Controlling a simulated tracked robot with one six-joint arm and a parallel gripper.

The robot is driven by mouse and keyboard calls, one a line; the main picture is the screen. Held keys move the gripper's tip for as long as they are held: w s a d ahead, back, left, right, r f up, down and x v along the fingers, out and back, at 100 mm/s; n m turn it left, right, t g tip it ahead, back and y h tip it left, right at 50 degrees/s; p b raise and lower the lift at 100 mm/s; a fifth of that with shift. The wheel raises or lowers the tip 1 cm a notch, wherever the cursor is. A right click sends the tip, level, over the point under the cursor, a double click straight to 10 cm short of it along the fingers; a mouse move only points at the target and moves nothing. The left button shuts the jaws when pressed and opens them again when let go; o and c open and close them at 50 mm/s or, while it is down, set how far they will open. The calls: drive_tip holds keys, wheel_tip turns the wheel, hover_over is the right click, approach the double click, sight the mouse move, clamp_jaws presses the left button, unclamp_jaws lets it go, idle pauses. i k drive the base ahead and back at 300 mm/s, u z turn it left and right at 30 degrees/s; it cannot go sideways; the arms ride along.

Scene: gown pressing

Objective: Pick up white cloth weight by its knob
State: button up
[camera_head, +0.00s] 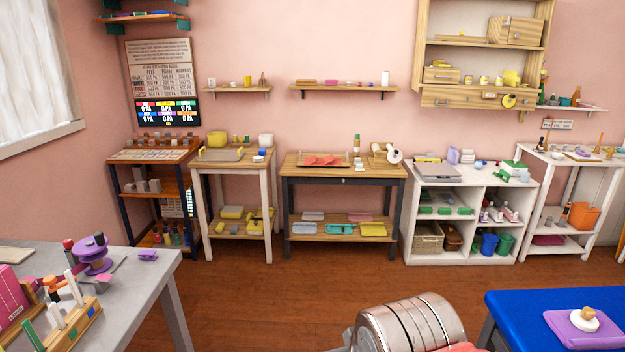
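A round white weight (583,321) with a tan wooden knob (588,313) on top sits at the lower right. It rests on a folded purple cloth (560,330), which lies on a blue-topped table (515,305). The knob points up and nothing touches it. The right and lower parts of the table are cut off by the picture edge. My gripper does not show in this view, so its fingers and anything in them cannot be seen.
A grey table (125,290) with tools is at the left. Shelves and worktables, including a wooden one (345,173), line the back wall. Brown floor (290,285) between is clear.

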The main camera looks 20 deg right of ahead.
sight(585, 319)
drive_tip(key=i, duration=2.25)
drive_tip(key=z, duration=2.95)
